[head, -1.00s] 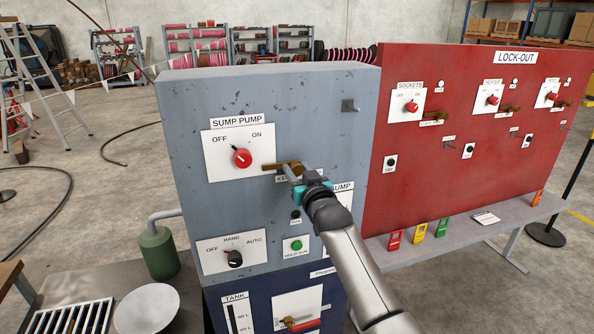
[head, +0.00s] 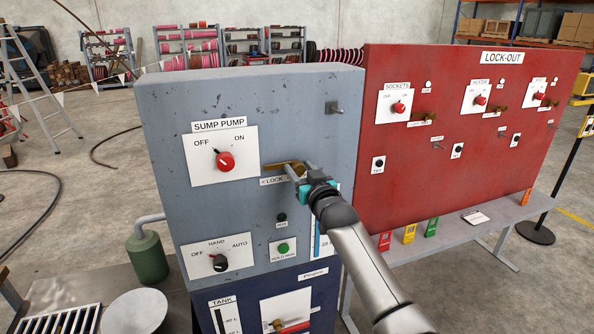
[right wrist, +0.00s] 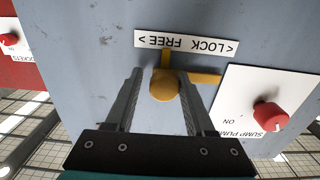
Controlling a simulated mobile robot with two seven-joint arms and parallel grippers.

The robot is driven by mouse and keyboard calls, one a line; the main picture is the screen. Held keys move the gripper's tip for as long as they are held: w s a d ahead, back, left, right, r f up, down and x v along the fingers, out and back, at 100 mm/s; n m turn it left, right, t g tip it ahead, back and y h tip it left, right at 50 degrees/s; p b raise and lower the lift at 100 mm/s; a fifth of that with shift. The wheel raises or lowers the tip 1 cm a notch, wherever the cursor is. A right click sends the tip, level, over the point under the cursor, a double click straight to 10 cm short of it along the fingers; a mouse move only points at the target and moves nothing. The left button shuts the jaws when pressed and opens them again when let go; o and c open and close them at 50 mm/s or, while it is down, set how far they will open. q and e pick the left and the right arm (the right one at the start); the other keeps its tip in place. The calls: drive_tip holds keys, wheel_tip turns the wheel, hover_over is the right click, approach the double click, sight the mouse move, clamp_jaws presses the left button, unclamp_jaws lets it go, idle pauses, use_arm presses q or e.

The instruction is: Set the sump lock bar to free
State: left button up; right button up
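The sump lock bar (head: 281,167) is a brass bar on the grey panel, right of the SUMP PUMP switch plate. Its left end is just clear of the plate. In the right wrist view, upside down, its round brass knob (right wrist: 165,87) lies between the two fingers of my right gripper (right wrist: 162,80). One finger is at the knob's right edge; a small gap seems to show on the left. The LOCK/FREE label (right wrist: 186,42) is beside it, FREE toward picture left there. In the head view my right gripper (head: 302,176) partly hides the label. My left gripper is not in view.
The SUMP PUMP red knob (head: 225,161) is left of the bar, pointing near OFF. A small metal peg (head: 334,108) sticks out above right. A green button (head: 283,248) is below. The red LOCK-OUT board (head: 460,150) stands to the right.

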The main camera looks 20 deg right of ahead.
drive_tip(key=shift+o, duration=1.4)
drive_tip(key=shift+d, duration=0.2)
drive_tip(key=shift+a, duration=0.15)
drive_tip(key=shift+s, duration=0.1)
drive_tip(key=s, duration=1.5)
drive_tip(key=shift+d, duration=0.25)
